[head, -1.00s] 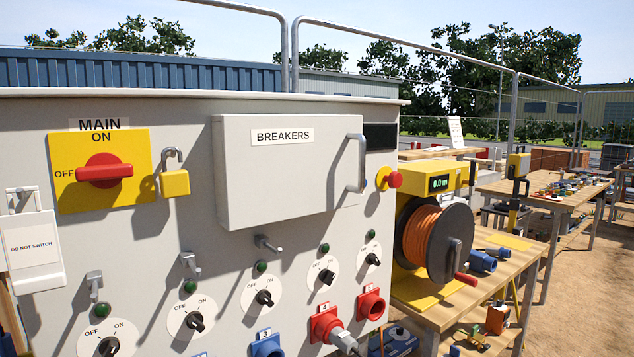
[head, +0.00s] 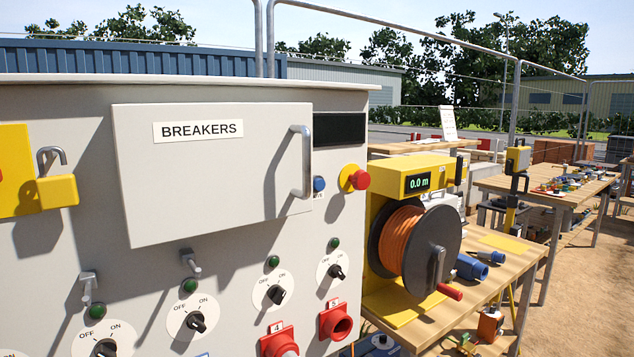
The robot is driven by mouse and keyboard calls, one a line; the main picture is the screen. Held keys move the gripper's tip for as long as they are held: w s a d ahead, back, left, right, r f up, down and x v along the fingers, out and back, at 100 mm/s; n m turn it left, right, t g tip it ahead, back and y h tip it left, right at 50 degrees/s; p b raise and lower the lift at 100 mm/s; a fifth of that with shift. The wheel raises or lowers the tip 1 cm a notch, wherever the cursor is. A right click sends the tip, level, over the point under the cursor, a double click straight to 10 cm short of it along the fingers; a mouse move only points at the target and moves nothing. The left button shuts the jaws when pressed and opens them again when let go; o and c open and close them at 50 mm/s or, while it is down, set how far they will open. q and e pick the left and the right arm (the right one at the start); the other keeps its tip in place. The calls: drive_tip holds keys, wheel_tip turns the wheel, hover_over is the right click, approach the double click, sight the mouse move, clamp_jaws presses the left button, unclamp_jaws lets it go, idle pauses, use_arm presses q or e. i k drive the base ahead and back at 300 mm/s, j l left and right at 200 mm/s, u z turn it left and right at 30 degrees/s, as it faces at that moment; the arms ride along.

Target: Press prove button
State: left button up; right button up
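A small round blue button (head: 319,184) sits on the grey panel (head: 345,205), just right of the breaker door's handle and below a dark display (head: 339,130). A small label under it is too small to read, so I cannot tell whether it is the prove button. A red mushroom button (head: 361,180) on a yellow base sits to its right. Neither of my grippers shows in the head view.
The breakers door (head: 210,180) is shut, and its metal handle (head: 303,162) sticks out beside the blue button. Rotary switches (head: 197,322) and red sockets (head: 336,320) line the lower panel. A cable reel (head: 418,250) stands on a wooden table at right.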

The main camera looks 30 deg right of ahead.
sight(319, 184)
drive_tip(key=i+l, duration=0.15)
drive_tip(key=l, duration=0.6)
drive_tip(key=i+l+u, duration=0.15)
drive_tip(key=l, duration=1.35)
drive_tip(key=i+u, duration=0.05)
